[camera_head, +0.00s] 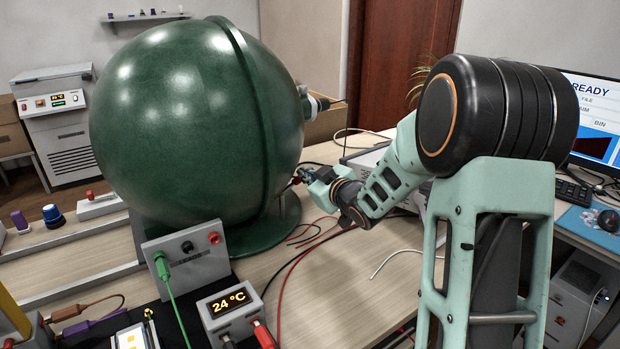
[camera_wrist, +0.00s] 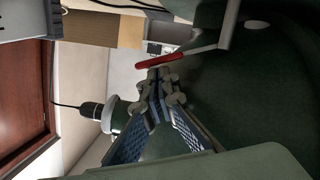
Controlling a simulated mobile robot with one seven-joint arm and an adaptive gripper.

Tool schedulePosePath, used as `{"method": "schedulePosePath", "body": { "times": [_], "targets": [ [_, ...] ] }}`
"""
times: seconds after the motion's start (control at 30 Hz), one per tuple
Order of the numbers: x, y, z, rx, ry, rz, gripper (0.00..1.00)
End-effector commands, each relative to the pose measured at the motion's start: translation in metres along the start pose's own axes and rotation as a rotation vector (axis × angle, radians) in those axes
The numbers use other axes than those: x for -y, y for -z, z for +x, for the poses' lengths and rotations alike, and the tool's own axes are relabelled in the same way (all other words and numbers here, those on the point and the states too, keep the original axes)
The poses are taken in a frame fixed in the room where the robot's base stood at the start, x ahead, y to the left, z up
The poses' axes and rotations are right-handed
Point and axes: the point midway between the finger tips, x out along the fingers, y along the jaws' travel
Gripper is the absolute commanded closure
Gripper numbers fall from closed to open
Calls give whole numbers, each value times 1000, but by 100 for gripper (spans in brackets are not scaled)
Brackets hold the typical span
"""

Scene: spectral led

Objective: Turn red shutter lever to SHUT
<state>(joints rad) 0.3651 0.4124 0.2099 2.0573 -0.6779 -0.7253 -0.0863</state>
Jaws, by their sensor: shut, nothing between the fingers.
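The red lever (camera_wrist: 145,63) shows in the wrist view as a red grip on a thin metal rod. The rod runs right to a bracket beside the dark green sphere (camera_wrist: 245,110). My gripper (camera_wrist: 160,75) is shut and empty, with its fingertips just below the red grip in the picture. I cannot tell whether they touch it. In the head view, my gripper (camera_head: 304,175) is at the lower right side of the large green sphere (camera_head: 180,120). The lever is too small to make out clearly there. No SHUT marking is readable.
A dark cylindrical fitting (camera_head: 318,103) with a cable sticks out of the sphere's right side. Red and black cables (camera_head: 282,290) lie on the table below my arm. A grey panel (camera_head: 188,255) and a temperature display (camera_head: 229,305) stand in front. A monitor (camera_head: 597,110) is at right.

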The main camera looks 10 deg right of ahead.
Motion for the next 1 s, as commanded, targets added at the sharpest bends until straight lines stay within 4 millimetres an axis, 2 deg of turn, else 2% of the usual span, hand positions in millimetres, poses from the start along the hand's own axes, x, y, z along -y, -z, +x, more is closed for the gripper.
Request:
{"method": "schedulePosePath", "body": {
  "times": [0.43,1.0],
  "targets": [
    [-2,0,0,1,4,15,100],
    [-6,-12,2,3,40,162,100]
  ]
}}
